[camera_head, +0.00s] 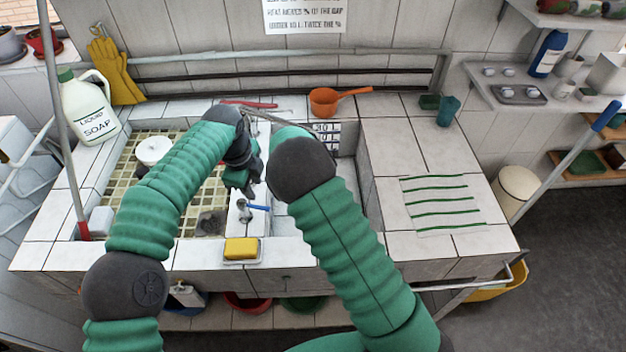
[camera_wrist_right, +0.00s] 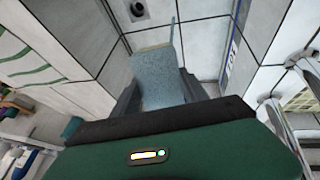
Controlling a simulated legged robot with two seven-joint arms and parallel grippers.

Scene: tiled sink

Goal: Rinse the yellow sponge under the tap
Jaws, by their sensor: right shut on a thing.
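The yellow sponge (camera_head: 241,248) lies in a small white dish on the sink's front ledge. My left gripper (camera_head: 240,182) hangs above the divider between the basins, apart from the sponge; its jaw opening is unclear. My right gripper is hidden behind my right arm in the head view. In the right wrist view, my right gripper (camera_wrist_right: 160,98) is shut on a grey-blue speckled block (camera_wrist_right: 156,70), held over a tiled basin with a drain (camera_wrist_right: 138,10). A small metal fitting with a blue handle (camera_head: 258,207) is on the divider; I cannot tell if it is the tap.
A white pot (camera_head: 153,149) and a dark grey lump (camera_head: 211,223) are in the left basin. An orange pan (camera_head: 323,101) sits at the back. The right counter (camera_head: 400,140) has free room.

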